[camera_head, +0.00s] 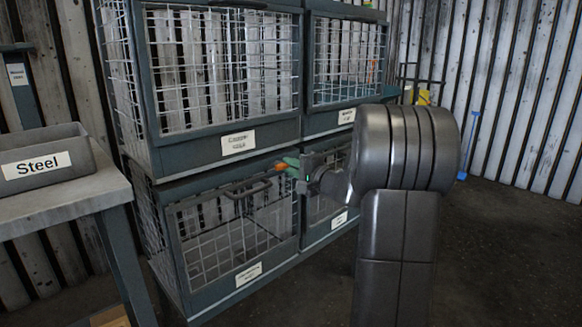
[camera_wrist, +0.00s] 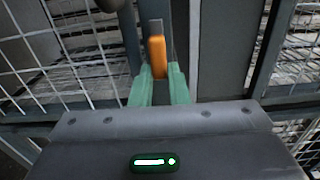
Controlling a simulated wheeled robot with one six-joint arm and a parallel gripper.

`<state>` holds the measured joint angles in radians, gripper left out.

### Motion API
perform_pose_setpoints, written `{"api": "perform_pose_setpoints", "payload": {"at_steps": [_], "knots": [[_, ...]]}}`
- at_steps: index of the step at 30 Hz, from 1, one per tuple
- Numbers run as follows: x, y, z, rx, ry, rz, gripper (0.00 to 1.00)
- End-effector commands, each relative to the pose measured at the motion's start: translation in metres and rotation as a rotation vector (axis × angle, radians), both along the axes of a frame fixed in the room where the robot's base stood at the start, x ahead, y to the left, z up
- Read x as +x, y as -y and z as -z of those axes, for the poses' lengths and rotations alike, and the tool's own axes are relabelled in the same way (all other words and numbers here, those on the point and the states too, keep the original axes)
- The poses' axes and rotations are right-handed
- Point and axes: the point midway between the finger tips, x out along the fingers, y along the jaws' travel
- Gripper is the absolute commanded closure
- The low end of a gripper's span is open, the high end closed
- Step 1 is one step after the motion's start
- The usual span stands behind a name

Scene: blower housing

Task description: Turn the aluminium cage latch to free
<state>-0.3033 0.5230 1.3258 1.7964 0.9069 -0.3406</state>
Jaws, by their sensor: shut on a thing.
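The orange latch (camera_head: 281,166) is at the upper right of the lower left wire cage's door frame (camera_head: 185,250). That cage's label (camera_head: 248,274) is too blurred to read surely. In the wrist view the latch's orange handle (camera_wrist: 157,57) stands upright, with a grey metal part above it. My gripper (camera_head: 290,163) reaches the latch from the right. Its two green fingers (camera_wrist: 161,75) are shut on the orange handle, one on each side. The fingers hide the handle's lower end. The cage door looks shut, with a dark bar handle (camera_head: 247,187) along its top.
Two cages stack above the lower pair; the upper left label (camera_head: 238,142) seems to read Copper. A grey bin marked Steel (camera_head: 40,165) sits on a table (camera_head: 60,200) at the left.

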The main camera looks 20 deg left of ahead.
Motion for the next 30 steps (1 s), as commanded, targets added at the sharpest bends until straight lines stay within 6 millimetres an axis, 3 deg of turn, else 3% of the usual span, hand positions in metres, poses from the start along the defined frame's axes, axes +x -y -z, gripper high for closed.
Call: {"api": "perform_pose_setpoints", "payload": {"at_steps": [7,8,11,22,26,30], "knots": [[0.000,0.000,0.001,0.000,-0.002,0.001,1.00],[0.000,0.000,0.001,-0.001,-0.003,0.001,0.84],[0.000,0.000,0.001,-0.001,-0.001,0.001,0.64],[-0.002,0.005,0.000,-0.001,0.000,0.001,0.64],[-0.008,0.022,-0.001,-0.001,0.000,0.004,0.64],[-0.019,0.051,-0.002,-0.001,-0.001,0.005,0.64]]}}
